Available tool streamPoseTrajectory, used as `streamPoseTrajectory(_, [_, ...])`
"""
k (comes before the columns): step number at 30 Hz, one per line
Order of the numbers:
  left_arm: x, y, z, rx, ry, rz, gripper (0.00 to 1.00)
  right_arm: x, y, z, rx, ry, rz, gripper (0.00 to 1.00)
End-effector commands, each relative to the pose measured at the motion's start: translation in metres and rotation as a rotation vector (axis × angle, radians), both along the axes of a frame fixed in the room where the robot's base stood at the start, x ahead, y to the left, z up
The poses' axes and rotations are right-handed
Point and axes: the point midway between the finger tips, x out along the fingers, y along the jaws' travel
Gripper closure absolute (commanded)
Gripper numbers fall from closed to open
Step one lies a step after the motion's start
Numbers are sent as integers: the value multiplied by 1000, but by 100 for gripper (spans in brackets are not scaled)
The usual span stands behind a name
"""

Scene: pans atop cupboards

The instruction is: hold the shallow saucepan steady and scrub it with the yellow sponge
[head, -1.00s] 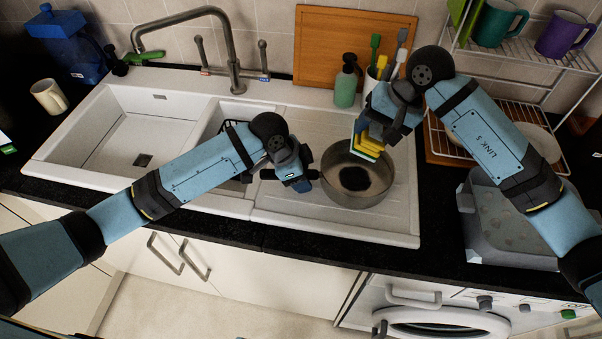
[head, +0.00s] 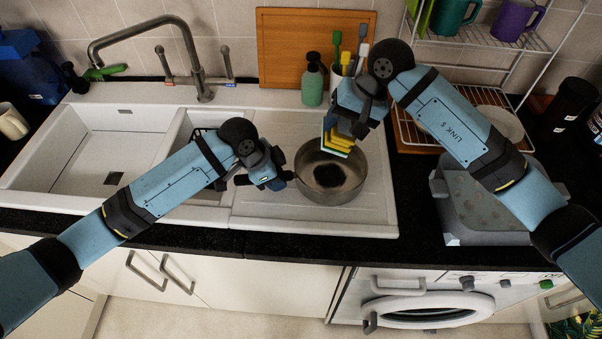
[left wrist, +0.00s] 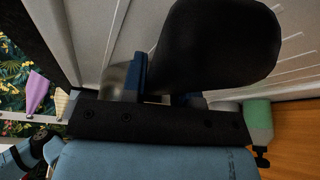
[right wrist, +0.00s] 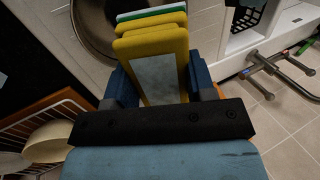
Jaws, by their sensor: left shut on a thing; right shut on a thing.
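The shallow saucepan (head: 349,190) is a grey metal pan with a dark patch on its inside bottom. It stands upright on the ribbed drainboard. My left gripper (head: 279,181) is shut on its handle at the pan's left side; the dark handle (left wrist: 215,45) fills much of the left wrist view. My right gripper (head: 346,126) points down and is shut on the yellow sponge (head: 337,141), over the pan's back rim. The sponge also shows in the right wrist view (right wrist: 151,42), with a green and white layer at its far end. I cannot tell whether it touches the pan.
The white sink (head: 85,165) lies left, with a tap (head: 190,60) behind it. A green soap bottle (head: 312,84) and a brush holder stand behind the pan. A dish rack (head: 490,115) and a grey tray (head: 480,205) are at right.

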Motion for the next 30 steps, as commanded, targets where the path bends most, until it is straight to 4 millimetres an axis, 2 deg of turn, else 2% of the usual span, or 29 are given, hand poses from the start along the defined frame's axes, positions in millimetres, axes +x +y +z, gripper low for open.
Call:
streamPoseTrajectory(15, [0,0,0,0,0,0,86,0,2,-3,-19,1,3,69])
streamPoseTrajectory(22, [0,0,0,0,0,0,86,1,9,-37,-208,8,16,69])
streamPoseTrajectory(27, [0,0,0,0,0,0,86,4,3,-62,-347,3,6,69])
streamPoseTrajectory(30, [0,0,0,0,0,0,86,5,-1,-69,-389,0,2,69])
